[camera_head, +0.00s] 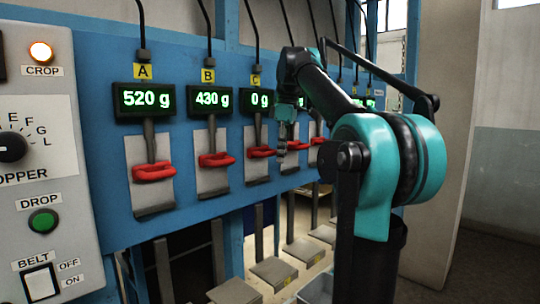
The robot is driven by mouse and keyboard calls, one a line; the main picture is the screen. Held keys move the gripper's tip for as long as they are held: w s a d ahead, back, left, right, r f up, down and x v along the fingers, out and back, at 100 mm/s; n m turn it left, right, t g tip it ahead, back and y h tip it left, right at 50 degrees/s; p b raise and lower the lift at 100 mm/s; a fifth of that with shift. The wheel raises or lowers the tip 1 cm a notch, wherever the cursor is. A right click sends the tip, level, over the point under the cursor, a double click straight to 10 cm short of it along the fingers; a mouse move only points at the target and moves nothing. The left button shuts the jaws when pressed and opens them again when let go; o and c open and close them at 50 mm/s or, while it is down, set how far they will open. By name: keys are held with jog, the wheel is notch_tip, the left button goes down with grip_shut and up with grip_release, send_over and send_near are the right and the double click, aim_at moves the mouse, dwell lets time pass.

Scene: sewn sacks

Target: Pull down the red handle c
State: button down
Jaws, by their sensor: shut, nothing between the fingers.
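The red handle c (259,153) sticks out below the yellow C label (255,80) and a display (258,103) reading 0 g. It sits at about the same height as the neighbouring red handles. My gripper (282,162) points down just right of handle c in the picture. It is shut and empty. My gripper and arm partly hide the display's right edge and the units beyond. I cannot tell whether the fingers touch the handle.
Red handle A (153,172) is under a 520 g display and red handle B (216,160) under 430 g. Another red handle (297,145) is right behind my gripper. A grey control panel (45,190) stands at the left. Several grey pedals (274,272) lie below.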

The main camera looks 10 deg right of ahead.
notch_tip(320, 180, up, 12)
jog(key=d, duration=0.1)
jog(key=shift+s, duration=0.25)
jog(key=shift+f, duration=0.1)
dwell(0.9)
